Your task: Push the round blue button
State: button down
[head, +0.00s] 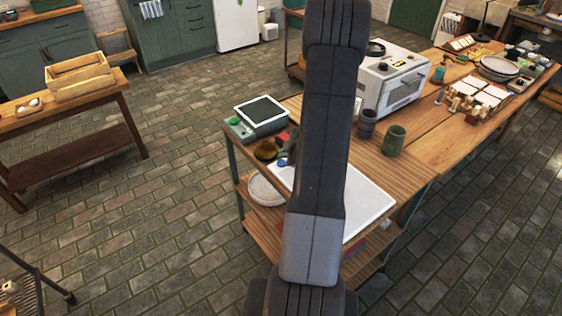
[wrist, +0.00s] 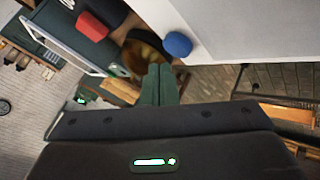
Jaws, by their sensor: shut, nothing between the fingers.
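The round blue button (wrist: 177,44) shows in the wrist view, just above and right of my fingertips, beside the edge of a white board (wrist: 235,25). In the head view a small blue patch of it (head: 282,161) shows left of my arm. My gripper (wrist: 160,68) has its two green fingers together with nothing between them. The fingertips appear apart from the button; the exact gap cannot be told. In the head view my arm covers most of this area.
A red block or button (wrist: 92,26) and an amber bowl (wrist: 146,52) lie near the blue button. A green scale (head: 260,115) stands at the table's left corner. Two dark cups (head: 394,141) and a white oven (head: 393,80) stand farther back.

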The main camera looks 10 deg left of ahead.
aim_at(284, 163)
notch_tip(284, 163, up, 6)
jog(key=p, duration=0.5)
jog(key=shift+p, duration=0.35)
